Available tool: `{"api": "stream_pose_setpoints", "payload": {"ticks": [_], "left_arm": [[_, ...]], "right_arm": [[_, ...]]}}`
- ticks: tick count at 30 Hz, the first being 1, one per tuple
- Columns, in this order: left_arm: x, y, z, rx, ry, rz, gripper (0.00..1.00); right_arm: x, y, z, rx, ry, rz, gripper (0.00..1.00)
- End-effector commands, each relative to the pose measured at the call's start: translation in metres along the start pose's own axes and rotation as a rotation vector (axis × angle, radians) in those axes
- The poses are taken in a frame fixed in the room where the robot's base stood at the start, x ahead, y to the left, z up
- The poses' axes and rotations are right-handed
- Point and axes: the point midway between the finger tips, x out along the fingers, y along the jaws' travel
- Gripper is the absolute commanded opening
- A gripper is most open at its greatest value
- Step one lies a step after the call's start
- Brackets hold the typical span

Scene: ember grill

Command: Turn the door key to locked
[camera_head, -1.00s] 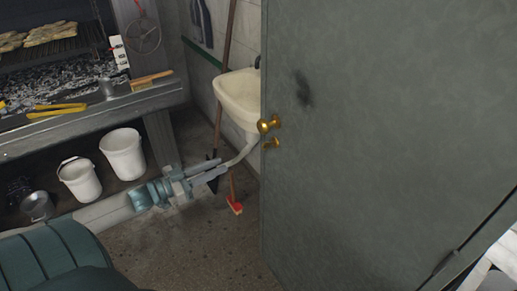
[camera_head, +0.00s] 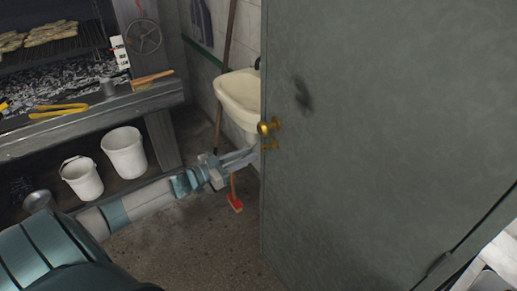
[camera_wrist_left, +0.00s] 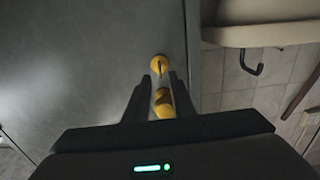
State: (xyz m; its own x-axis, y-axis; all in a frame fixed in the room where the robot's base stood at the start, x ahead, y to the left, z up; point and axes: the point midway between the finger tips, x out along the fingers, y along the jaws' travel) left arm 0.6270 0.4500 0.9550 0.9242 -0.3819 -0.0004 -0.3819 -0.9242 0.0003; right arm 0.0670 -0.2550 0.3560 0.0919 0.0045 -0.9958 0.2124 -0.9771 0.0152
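The brass door key (camera_head: 270,146) sits in the grey-green door (camera_head: 390,140), just below a round brass knob (camera_head: 268,127). My left gripper (camera_head: 256,153) reaches in from the left, its fingertips beside the key. In the left wrist view, which looks upside down, the open fingers (camera_wrist_left: 161,78) point at the key (camera_wrist_left: 159,64), which shows just beyond and between the tips. The knob (camera_wrist_left: 163,103) shows in the gap between the fingers. I cannot tell whether a finger touches the key. My right gripper is out of view.
A cream sink (camera_head: 240,97) hangs on the wall left of the door edge. A red brush (camera_head: 235,203) stands on the floor below. Two white buckets (camera_head: 124,153) stand under the grill ledge (camera_head: 90,117), which holds yellow tongs (camera_head: 59,110) and a brush (camera_head: 152,77).

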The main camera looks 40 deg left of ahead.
Motion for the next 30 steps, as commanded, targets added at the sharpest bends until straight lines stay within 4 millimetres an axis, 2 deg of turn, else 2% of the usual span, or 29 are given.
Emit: {"api": "stream_pose_setpoints", "payload": {"ticks": [6, 12, 25, 26, 28, 30], "left_arm": [[0.028, 0.0, -0.003, -0.001, 0.002, 0.0, 0.23], [0.044, 0.0, -0.001, 0.0, 0.001, 0.0, 0.23], [0.05, 0.001, 0.0, 0.0, 0.0, 0.001, 0.23], [0.05, 0.001, 0.0, 0.0, 0.0, 0.001, 0.2], [0.05, 0.001, 0.0, 0.0, 0.0, 0.001, 0.04], [0.05, 0.001, 0.0, 0.0, 0.0, 0.001, 0.0]], "right_arm": [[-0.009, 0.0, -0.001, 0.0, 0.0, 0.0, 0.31], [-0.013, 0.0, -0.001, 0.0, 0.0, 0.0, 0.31], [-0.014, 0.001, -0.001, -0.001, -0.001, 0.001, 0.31], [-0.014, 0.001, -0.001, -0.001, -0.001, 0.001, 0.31], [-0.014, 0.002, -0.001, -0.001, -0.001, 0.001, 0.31], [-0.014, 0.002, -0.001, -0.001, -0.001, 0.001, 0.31]]}}
